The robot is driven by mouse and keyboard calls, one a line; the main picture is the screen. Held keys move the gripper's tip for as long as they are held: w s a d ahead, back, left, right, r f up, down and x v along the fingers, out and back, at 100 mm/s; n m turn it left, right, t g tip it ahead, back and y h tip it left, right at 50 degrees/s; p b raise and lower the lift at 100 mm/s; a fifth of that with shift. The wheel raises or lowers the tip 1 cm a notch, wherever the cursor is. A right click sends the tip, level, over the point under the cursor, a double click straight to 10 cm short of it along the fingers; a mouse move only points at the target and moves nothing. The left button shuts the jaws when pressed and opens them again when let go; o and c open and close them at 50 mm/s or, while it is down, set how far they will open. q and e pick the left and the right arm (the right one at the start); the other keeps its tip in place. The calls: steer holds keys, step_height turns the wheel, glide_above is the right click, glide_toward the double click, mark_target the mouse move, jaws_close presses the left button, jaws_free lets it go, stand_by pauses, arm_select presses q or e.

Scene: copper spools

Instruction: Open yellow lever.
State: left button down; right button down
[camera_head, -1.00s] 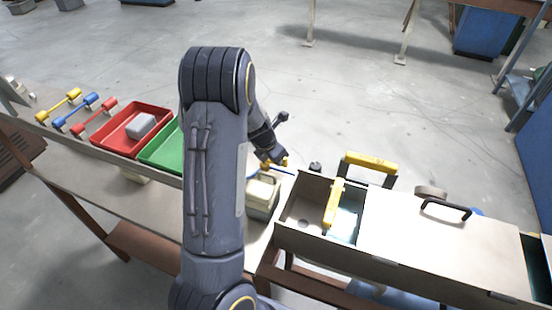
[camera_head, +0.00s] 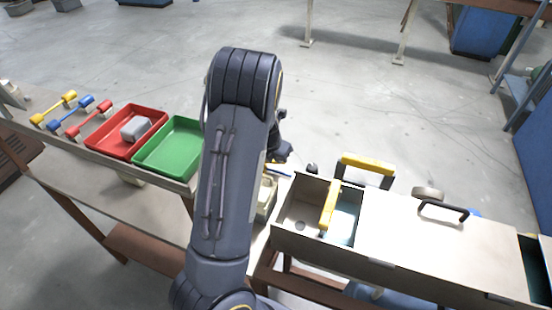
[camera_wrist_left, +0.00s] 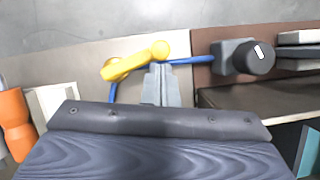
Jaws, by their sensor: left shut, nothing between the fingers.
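The yellow lever (camera_wrist_left: 130,63) is a short arm with a round knob at its right end. It sits by a blue pipe (camera_wrist_left: 190,60) in the left wrist view. My left gripper (camera_wrist_left: 160,70) is shut and empty, its tips just below the knob; I cannot tell whether they touch it. In the head view a small yellow part of the lever (camera_head: 284,161) shows beside my arm. My left gripper (camera_head: 279,152) is mostly hidden there behind my arm. My right gripper is in neither view.
A dark round knob on a grey block (camera_wrist_left: 245,57) sits right of the lever. An open-topped box with a yellow handle (camera_head: 331,206) stands to the right. Red (camera_head: 105,149) and green (camera_head: 150,163) trays lie to the left. Bare floor lies beyond the bench.

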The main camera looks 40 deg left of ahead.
arm_select(q)
steer(key=shift+w+a, duration=0.1)
steer(key=shift+w, duration=0.45)
steer(key=shift+w+a+n+y, duration=0.15)
steer(key=shift+w+n+y, duration=0.25)
steer(key=shift+n, duration=0.3)
steer(key=shift+w+a, duration=0.3)
steer(key=shift+w, duration=0.2)
steer(key=shift+w+a, duration=1.05)
steer(key=shift+a, duration=0.4)
steer(key=shift+w+a, duration=0.15)
steer(key=shift+a, duration=0.4)
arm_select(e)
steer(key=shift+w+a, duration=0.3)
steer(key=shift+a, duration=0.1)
arm_select(q)
steer(key=shift+a, duration=0.1)
steer(key=v, duration=0.7)
steer(key=shift+r, duration=0.4)
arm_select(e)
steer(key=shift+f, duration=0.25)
